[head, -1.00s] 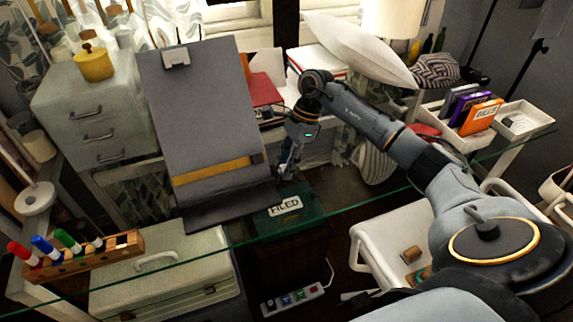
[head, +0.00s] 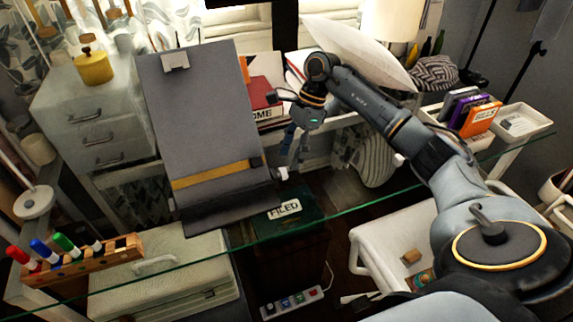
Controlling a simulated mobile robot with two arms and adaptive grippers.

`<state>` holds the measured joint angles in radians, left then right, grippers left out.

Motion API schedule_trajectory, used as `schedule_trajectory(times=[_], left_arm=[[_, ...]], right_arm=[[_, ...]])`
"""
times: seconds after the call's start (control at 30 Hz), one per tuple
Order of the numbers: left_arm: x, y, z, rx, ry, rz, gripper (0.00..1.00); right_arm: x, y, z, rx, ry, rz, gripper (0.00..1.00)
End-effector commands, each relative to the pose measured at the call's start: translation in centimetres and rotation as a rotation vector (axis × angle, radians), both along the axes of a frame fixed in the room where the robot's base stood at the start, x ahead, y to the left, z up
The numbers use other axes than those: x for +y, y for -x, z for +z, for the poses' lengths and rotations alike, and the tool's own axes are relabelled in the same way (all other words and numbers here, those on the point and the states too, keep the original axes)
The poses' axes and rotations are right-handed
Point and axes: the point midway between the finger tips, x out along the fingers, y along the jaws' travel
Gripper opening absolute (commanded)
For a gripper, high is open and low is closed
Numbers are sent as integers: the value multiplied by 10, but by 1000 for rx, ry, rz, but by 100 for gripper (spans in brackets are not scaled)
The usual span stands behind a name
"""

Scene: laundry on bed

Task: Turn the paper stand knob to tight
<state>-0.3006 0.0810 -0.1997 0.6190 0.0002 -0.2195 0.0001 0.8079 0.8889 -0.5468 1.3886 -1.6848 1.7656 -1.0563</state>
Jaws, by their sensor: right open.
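The grey paper stand (head: 200,110) leans upright on the glass desk, with a clip at its top and a yellow band across its lower part. A small pale knob (head: 283,173) shows at the stand's lower right edge. I cannot tell from its look whether it is tight or loose. My right gripper (head: 296,157) hangs just above and right of the knob, fingers pointing down. It is open, and appears apart from the knob with nothing between its fingers. My left gripper is not in view.
A green box labelled FILED (head: 285,212) lies below the knob. A wooden marker holder (head: 85,262) is at front left, and a grey drawer cabinet (head: 95,125) at left. A white tray (head: 525,122) is at right.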

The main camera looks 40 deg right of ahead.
Motion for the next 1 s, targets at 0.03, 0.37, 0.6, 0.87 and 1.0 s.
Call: schedule_trajectory(times=[0.03,0.37,0.6,0.87,1.0], left_arm=[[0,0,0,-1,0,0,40],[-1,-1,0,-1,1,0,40],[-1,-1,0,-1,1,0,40],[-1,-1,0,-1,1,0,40],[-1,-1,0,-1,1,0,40]], right_arm=[[-5,-1,12,-4,1,-2,53],[-26,-3,61,-1,-1,-1,53],[-29,-2,68,2,-1,1,53],[-29,-2,68,1,-1,0,53],[-29,-2,68,1,-1,0,53]])
